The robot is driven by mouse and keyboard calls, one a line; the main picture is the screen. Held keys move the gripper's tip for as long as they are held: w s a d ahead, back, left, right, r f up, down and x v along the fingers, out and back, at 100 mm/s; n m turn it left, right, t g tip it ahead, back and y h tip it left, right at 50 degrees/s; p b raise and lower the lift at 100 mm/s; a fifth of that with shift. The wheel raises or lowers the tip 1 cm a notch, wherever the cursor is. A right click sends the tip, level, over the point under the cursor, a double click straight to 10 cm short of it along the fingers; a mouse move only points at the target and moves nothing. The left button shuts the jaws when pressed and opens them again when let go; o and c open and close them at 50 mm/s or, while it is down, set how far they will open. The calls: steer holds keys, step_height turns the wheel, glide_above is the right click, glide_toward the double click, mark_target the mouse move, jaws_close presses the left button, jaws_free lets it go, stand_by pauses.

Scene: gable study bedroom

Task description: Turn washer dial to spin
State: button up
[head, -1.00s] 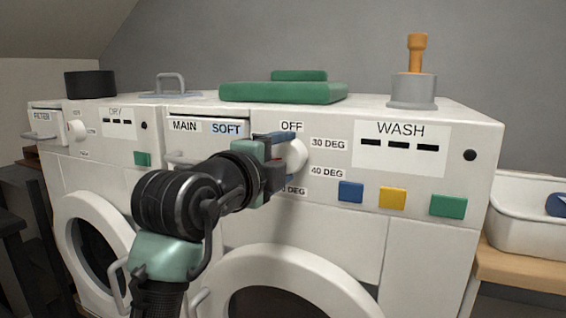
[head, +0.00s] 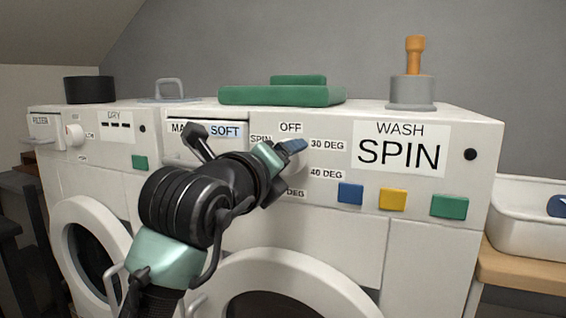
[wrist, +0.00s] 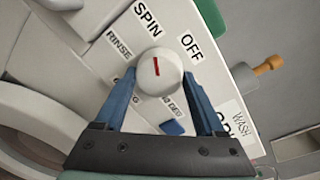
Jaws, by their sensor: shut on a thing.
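The washer dial (wrist: 160,72) is a round white knob with a red mark. The mark points toward the SPIN label (wrist: 147,19), with OFF to its right and RINSE to its left in the wrist view. My gripper (wrist: 160,80) is shut on the dial, one blue finger on each side. In the head view, the gripper (head: 288,154) is tilted and hides most of the dial (head: 298,166). The WASH display (head: 399,154) reads SPIN in large letters.
Blue (head: 350,193), yellow (head: 392,200) and green (head: 449,206) buttons sit right of the dial. The detergent drawer (head: 212,142) is left of it. A folded green cloth (head: 282,95) and an orange-handled object (head: 413,88) stand on top. A dryer (head: 95,180) adjoins at left.

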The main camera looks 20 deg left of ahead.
stand_by(0.4)
steer(key=o, duration=1.3)
steer(key=shift+o, duration=0.2)
steer(key=s+p, duration=0.1)
steer(key=s, duration=1.2)
steer(key=shift+r, duration=0.45)
steer(key=shift+d, duration=0.1)
